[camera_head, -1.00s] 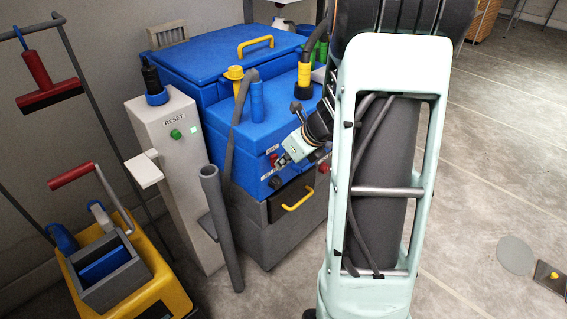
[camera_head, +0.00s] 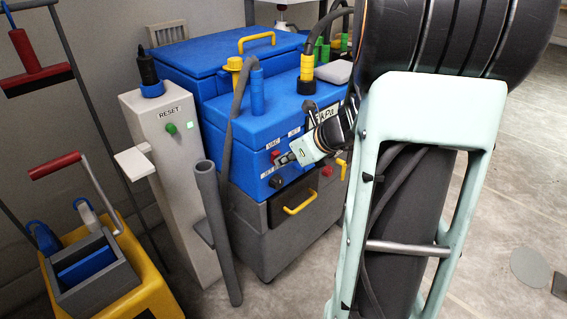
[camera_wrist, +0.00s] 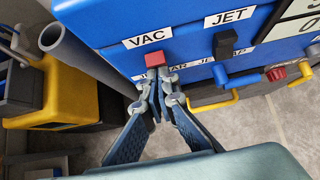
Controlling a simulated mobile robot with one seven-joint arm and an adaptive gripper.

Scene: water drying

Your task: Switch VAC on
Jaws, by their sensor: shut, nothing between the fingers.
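The blue machine (camera_head: 243,112) has a front panel with a white VAC label (camera_wrist: 148,39). Below the label is a small red switch (camera_wrist: 155,59), which also shows in the head view (camera_head: 275,156). My gripper (camera_wrist: 158,92) is shut and empty, with its fingertips just below the red switch. In the head view my gripper (camera_head: 283,160) is close beside the switch. I cannot tell whether the tips touch it. The switch's on or off position is unclear.
A JET label (camera_wrist: 229,15) with a black switch (camera_wrist: 222,46) sits right of VAC. A grey pipe (camera_wrist: 80,58) stands at the left. A yellow drawer handle (camera_head: 300,203) juts out below. A RESET post (camera_head: 172,160) and yellow bucket (camera_head: 150,280) stand left.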

